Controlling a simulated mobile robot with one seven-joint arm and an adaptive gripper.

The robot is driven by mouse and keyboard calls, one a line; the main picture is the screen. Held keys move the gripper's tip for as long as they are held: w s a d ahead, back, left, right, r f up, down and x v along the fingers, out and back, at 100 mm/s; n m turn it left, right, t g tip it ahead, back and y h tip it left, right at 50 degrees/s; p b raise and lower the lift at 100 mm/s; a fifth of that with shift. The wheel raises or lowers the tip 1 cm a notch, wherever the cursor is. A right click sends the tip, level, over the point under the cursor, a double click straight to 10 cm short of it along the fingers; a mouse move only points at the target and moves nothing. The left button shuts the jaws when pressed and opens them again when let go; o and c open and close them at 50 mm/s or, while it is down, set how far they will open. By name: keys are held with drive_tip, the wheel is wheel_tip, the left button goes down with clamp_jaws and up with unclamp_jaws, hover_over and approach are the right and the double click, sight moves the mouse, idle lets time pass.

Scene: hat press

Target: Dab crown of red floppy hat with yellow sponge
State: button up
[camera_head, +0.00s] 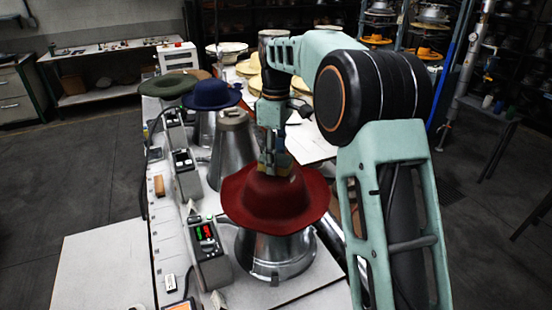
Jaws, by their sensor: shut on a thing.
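A red floppy hat (262,205) sits on a shiny metal press form at the front of the table. Its wide brim droops around the form. My gripper (273,165) points down at the crown of the hat from above. It is shut on a small yellow sponge (284,161), which shows only in part between the fingers. The sponge is at the top of the crown, and I cannot tell whether it touches it. My gripper hides part of the crown.
A bare metal form (231,145) stands just behind the red hat. A blue hat (211,95) and a green hat (173,83) sit farther back. A control box (208,247) with lit digits stands at the left of the hat. Yellow hats lie behind my arm.

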drive_tip(key=shift+f, duration=0.6)
idle(1.6)
wheel_tip(320, 180, up, 3)
drive_tip(key=p, duration=0.2)
drive_tip(key=shift+p, duration=0.35)
drive_tip(key=shift+r, duration=2.1)
